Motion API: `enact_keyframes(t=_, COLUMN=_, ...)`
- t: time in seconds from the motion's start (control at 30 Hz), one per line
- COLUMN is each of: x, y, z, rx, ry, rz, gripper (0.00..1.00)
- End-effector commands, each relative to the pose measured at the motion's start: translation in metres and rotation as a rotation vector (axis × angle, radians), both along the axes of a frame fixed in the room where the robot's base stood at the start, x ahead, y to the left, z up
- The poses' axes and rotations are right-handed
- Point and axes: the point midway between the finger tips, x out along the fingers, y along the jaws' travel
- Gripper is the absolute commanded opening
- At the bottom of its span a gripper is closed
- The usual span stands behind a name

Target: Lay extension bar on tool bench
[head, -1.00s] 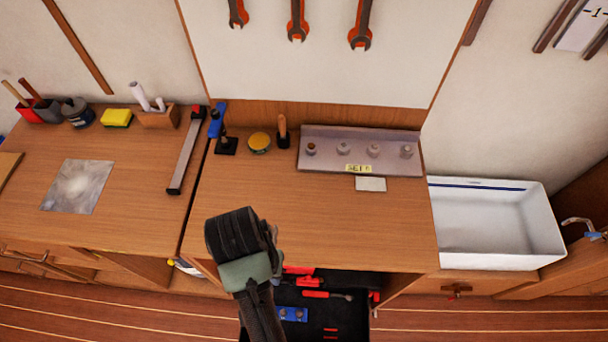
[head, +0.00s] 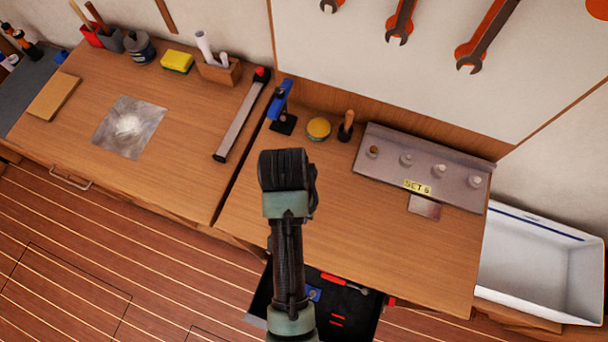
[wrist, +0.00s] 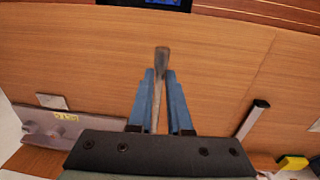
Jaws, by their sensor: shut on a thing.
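The extension bar (wrist: 161,62), a slim grey metal rod with a wider rounded end, shows in the wrist view between the blue fingers of my gripper (wrist: 160,75). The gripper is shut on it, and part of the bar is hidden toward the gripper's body. The wooden top of the tool bench (wrist: 225,55) lies beneath it; I cannot tell how large the gap is. In the head view my arm reaches over the bench (head: 380,240), and its dark wrist hides the fingers and the bar.
A metal socket rack (head: 440,172) labelled SET 6 stands at the back right, with a small plate (head: 425,207) before it. A yellow tin (head: 318,129) and a blue-topped tool (head: 282,100) stand at the back. An open drawer (head: 355,309) is below. The front middle bench top is clear.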

Motion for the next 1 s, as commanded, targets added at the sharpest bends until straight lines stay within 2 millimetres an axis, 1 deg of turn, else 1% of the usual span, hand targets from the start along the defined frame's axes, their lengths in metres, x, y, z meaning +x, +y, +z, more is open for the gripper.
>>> enact_keyframes(t=0.03, x=-0.001, y=0.000, z=-0.009, rx=0.000, ry=0.005, rz=-0.001, gripper=0.00)
enact_keyframes(t=0.1, x=-0.001, y=0.000, z=-0.019, rx=0.000, ry=0.002, rz=-0.001, gripper=0.00)
enact_keyframes(t=0.27, x=0.000, y=0.000, z=-0.034, rx=0.000, ry=0.002, rz=0.000, gripper=0.00)
enact_keyframes(t=0.4, x=0.000, y=0.000, z=-0.055, rx=-0.001, ry=0.003, rz=0.000, gripper=0.00)
enact_keyframes(t=0.5, x=0.000, y=0.000, z=-0.066, rx=-0.001, ry=0.001, rz=0.000, gripper=0.00)
enact_keyframes(t=0.6, x=0.000, y=0.000, z=-0.071, rx=-0.001, ry=-0.002, rz=0.000, gripper=0.00)
enact_keyframes(t=0.8, x=0.000, y=0.000, z=-0.071, rx=-0.001, ry=-0.002, rz=0.000, gripper=0.00)
enact_keyframes(t=0.93, x=0.000, y=0.000, z=-0.074, rx=0.000, ry=-0.001, rz=0.001, gripper=0.00)
enact_keyframes(t=0.97, x=0.000, y=0.000, z=-0.074, rx=0.000, ry=-0.001, rz=0.001, gripper=0.20)
enact_keyframes(t=1.0, x=0.000, y=0.000, z=-0.073, rx=0.000, ry=-0.001, rz=0.000, gripper=0.28)
